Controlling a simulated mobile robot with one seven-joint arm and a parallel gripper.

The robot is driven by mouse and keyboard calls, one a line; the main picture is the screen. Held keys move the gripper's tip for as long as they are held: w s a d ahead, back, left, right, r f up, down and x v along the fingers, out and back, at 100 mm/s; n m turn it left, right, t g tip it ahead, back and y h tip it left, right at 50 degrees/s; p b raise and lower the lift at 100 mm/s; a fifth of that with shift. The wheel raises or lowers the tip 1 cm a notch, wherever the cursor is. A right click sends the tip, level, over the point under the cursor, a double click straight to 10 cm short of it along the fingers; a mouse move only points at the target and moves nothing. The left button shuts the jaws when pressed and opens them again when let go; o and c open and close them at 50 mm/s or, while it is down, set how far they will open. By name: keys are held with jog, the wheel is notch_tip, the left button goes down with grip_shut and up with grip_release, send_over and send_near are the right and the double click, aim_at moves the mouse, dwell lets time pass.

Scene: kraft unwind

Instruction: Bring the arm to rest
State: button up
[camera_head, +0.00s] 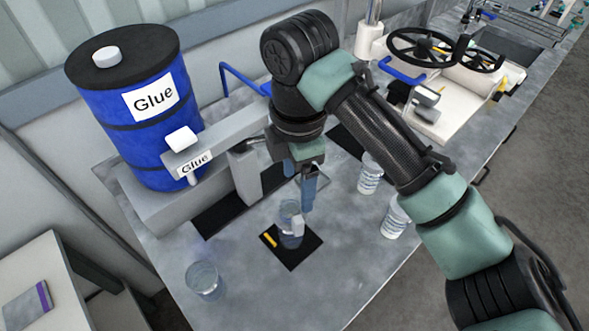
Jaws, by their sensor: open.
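My gripper (308,189) points down over the grey bench, with its blue-tipped fingers just right of and above a clear cup. The clear cup (291,228) stands upright on a small black mat (291,260) with a yellow mark. I cannot tell whether a finger touches the cup. My arm reaches in from the lower right, bends at the top centre and hangs down to the gripper.
A blue glue drum (150,115) and a grey glue dispenser (220,138) stand at left. Another clear cup (203,281) is at the bench's front left. Two printed cups (369,175) stand right of the gripper. A machine with black handwheels (422,48) is behind.

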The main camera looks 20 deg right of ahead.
jog(key=w+a+r+t+y, duration=0.1)
jog(key=w+a+r+t, duration=0.35)
jog(key=w+a, duration=0.3)
jog(key=w+a+r+m+t+y, duration=0.25)
jog(key=a+r+t, duration=0.35)
jog(key=r, duration=0.4)
jog(key=w+a+r+m+t+y, duration=0.2)
jog(key=a+r+t+y, duration=0.15)
jog(key=a+r, duration=0.55)
jog(key=s+d+r+m+t, duration=0.1)
jog(key=s+r+m+t, duration=0.15)
jog(key=r, duration=0.35)
jog(key=s+d+r+m+t, duration=0.1)
jog(key=s+r+m+t, duration=0.2)
jog(key=r, duration=0.4)
jog(key=s+d+r+m+t+h, duration=0.7)
jog(key=s+r+m+t, duration=0.1)
jog(key=s, duration=0.3)
jog(key=shift+d, duration=0.15)
jog(key=shift+w, duration=0.1)
